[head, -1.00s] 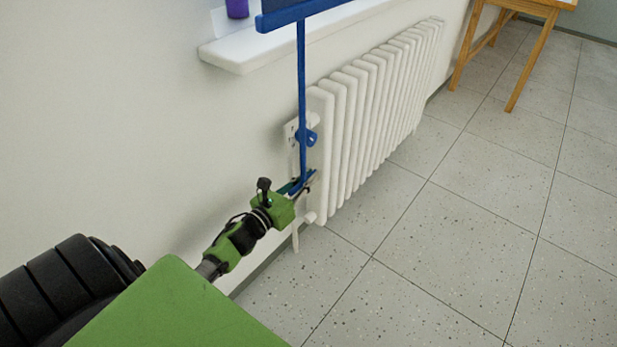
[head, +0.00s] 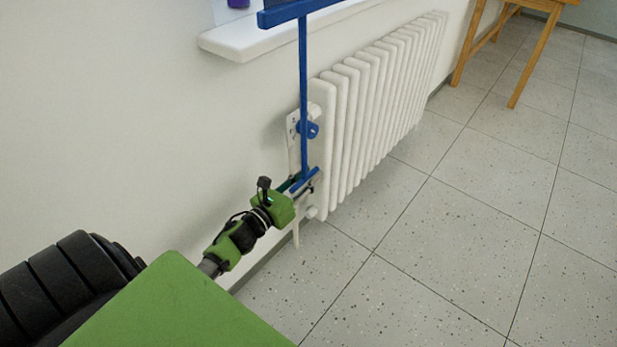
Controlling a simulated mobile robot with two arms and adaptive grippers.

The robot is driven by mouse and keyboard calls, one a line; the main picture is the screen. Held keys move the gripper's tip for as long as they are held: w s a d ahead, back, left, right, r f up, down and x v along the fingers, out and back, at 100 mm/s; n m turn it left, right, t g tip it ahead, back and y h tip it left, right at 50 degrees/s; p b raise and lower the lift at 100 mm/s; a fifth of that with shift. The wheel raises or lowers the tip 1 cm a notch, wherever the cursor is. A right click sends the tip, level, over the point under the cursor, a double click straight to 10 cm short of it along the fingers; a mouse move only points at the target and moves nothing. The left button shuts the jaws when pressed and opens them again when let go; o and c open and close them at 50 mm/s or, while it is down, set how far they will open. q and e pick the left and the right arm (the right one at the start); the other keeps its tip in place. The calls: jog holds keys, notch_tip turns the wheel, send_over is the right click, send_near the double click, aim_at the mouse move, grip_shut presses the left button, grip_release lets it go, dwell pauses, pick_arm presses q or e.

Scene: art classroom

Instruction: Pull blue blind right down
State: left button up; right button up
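The blue blind's bottom bar (head: 300,12) hangs at the top of the head view, in front of the windowsill; most of the blind is cut off above. A thin blue rod (head: 303,80) runs down from the bar to a short blue crosspiece (head: 310,176) low beside the radiator. My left gripper (head: 304,190) is at this crosspiece, its fingers small and partly hidden there. Whether they are closed around it cannot be made out. My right gripper is out of view.
A white radiator (head: 375,100) stands along the wall just right of the rod, with a blue valve knob (head: 308,130) at its near end. The white windowsill (head: 240,40) juts out above. A wooden table (head: 530,60) is at the back right. The tiled floor is clear.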

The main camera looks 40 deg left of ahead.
pick_arm(q)
jog(key=s, duration=1.2)
jog(key=shift+a, duration=0.45)
